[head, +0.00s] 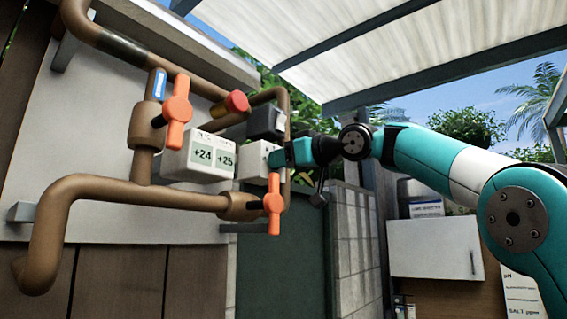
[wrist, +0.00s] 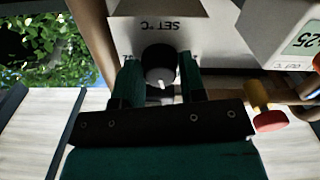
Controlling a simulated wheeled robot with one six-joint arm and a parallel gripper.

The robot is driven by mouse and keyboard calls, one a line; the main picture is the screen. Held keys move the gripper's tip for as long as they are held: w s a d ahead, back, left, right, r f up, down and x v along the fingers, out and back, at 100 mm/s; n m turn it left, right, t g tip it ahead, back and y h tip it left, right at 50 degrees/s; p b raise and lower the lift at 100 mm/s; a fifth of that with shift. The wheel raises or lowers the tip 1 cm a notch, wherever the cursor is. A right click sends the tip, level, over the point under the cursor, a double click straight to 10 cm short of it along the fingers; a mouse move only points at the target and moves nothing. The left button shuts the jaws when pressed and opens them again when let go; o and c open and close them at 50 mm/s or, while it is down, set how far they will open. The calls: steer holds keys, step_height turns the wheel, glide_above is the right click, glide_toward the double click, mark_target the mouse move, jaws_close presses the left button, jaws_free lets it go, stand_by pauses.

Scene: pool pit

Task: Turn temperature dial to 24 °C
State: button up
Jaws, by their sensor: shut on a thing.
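The temperature dial (wrist: 159,62) is a round black knob with a white pointer mark, on a white box (wrist: 205,35) lettered "SET °C", upside down in the wrist view. My gripper (wrist: 159,72) has one finger on each side of the knob and is shut on it. The scale numbers are too hidden or small to read. In the head view my gripper (head: 276,158) reaches the white set box (head: 256,163) from the right and hides the dial.
Brown pipes with orange valve handles (head: 177,108) and (head: 273,203) surround the boxes. A red knob (head: 237,101) and a black box (head: 266,122) sit close above. A white cabinet (head: 436,248) stands at right.

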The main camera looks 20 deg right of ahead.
steer(key=shift+f+n+b, duration=0.15)
steer(key=shift+n+b, duration=1)
steer(key=shift+n, duration=6.65)
steer(key=o, duration=0.9)
steer(key=shift+s, duration=0.1)
steer(key=b+v, duration=0.3)
steer(key=v, duration=1.4)
steer(key=shift+s+d+b, duration=0.15)
steer(key=shift+b, duration=0.15)
